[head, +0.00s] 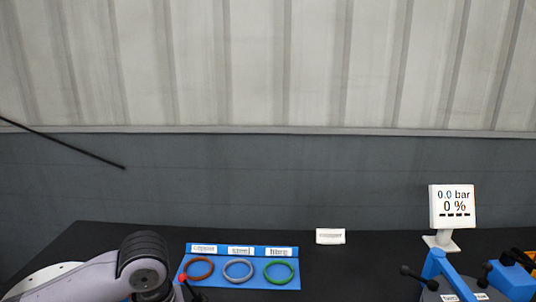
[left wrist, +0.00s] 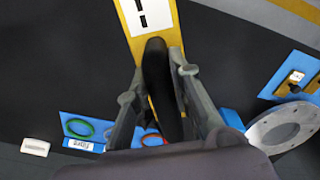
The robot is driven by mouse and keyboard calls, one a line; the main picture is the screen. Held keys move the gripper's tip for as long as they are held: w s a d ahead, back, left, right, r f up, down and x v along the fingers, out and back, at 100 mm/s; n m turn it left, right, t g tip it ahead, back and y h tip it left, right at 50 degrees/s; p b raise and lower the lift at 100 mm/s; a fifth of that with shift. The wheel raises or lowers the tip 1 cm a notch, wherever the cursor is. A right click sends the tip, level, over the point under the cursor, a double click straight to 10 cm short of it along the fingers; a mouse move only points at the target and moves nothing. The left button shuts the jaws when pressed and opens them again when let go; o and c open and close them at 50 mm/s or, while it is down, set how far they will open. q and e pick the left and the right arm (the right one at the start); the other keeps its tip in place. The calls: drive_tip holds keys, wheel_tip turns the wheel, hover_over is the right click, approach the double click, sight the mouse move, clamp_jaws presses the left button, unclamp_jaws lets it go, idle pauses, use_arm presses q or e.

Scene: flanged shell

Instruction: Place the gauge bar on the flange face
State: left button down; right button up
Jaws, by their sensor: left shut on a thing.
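The gauge bar (left wrist: 171,40) appears in the left wrist view as a yellow bar with a white label and a dark rounded grip. My left gripper (left wrist: 158,75) is shut on that dark grip, with one finger on each side. The bar's far end is cut off by the top edge. A grey flange (left wrist: 257,134) with bolt holes lies at the lower right, apart from the bar and partly hidden by my gripper. In the head view my left arm shows at the lower left, but its gripper is out of frame. My right gripper is not in view.
A blue tray (head: 240,284) holds red (head: 186,270), grey (head: 226,275) and green (head: 267,275) rings. A white display (head: 452,207) reads 0.0 bar, 0 %. Blue clamp parts (head: 449,278) with black knobs stand at right. A white label block (head: 330,237) stands at the back. The middle table is clear.

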use_arm(q)
drive_tip(key=s+m, duration=0.3)
drive_tip(key=s+a+f+m, duration=0.1)
drive_tip(key=s+m, duration=0.1)
